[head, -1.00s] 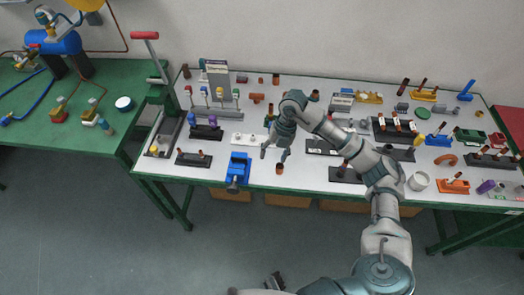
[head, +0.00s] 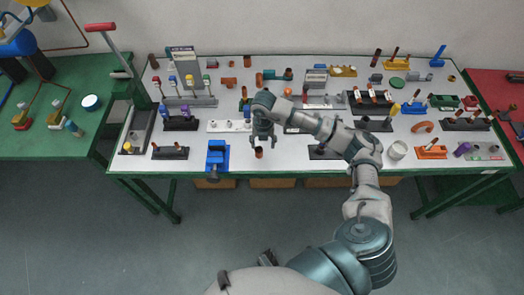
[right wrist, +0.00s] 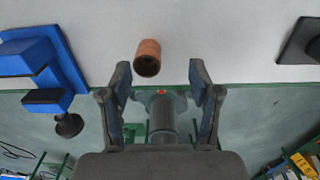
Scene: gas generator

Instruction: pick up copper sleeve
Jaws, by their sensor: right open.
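The copper sleeve (head: 259,153) is a short, hollow, copper-brown tube near the front edge of the white table top. It also shows in the right wrist view (right wrist: 147,58), just beyond the fingertips and between their lines. My right gripper (head: 263,143) is above the sleeve in the head view. In the right wrist view its fingers (right wrist: 160,80) are spread apart with nothing between them, and the sleeve is not held. My left gripper is not clearly visible in the head view.
A blue vise (head: 217,156) stands left of the sleeve at the front edge. A dark stand (head: 170,152) is further left, and a dark block (head: 325,152) is to the right. Many fittings fill the table (head: 285,162) behind. The strip around the sleeve is clear.

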